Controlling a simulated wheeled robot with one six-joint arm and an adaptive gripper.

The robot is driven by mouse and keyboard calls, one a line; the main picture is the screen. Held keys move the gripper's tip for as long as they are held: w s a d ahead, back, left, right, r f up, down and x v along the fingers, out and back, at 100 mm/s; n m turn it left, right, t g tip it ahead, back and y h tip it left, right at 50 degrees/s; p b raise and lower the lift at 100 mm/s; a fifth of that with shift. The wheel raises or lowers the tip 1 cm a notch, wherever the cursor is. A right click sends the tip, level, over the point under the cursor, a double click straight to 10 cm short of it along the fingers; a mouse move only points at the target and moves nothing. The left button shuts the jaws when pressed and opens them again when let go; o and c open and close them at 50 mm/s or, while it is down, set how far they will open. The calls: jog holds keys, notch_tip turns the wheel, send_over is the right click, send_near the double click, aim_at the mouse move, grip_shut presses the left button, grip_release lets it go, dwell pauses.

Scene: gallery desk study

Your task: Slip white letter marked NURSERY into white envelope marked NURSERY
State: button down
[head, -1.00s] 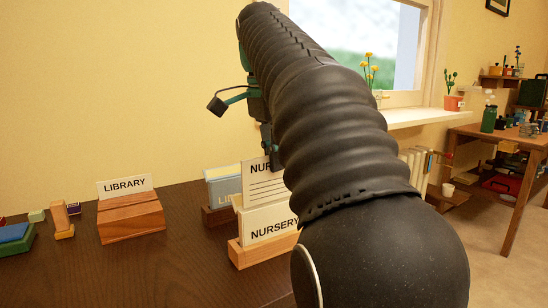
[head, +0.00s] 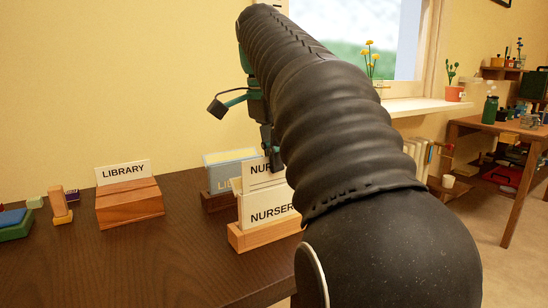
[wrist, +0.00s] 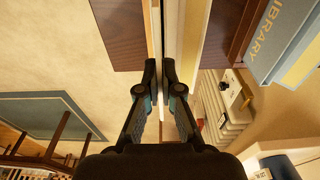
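The white letter marked NURSERY (head: 262,178) stands upright, its right side hidden by my arm and its lower part hidden behind the front of the white envelope marked NURSERY (head: 268,214). The envelope stands upright in a wooden holder (head: 262,237). My gripper (wrist: 161,76) is shut on the letter's upper edge, with its fingers close together around a thin edge-on sheet in the wrist view. Whether the letter's bottom edge is inside the pocket or just behind it cannot be told.
A blue-and-cream LIBRARY envelope (head: 222,177) stands in a holder just behind; it also shows in the wrist view (wrist: 285,40). A wooden block with a LIBRARY card (head: 124,172) stands to the left. Bare desk (head: 150,265) lies in front.

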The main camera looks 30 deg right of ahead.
jog(key=c, duration=1.2)
grip_release()
jog(key=shift+c, duration=0.2)
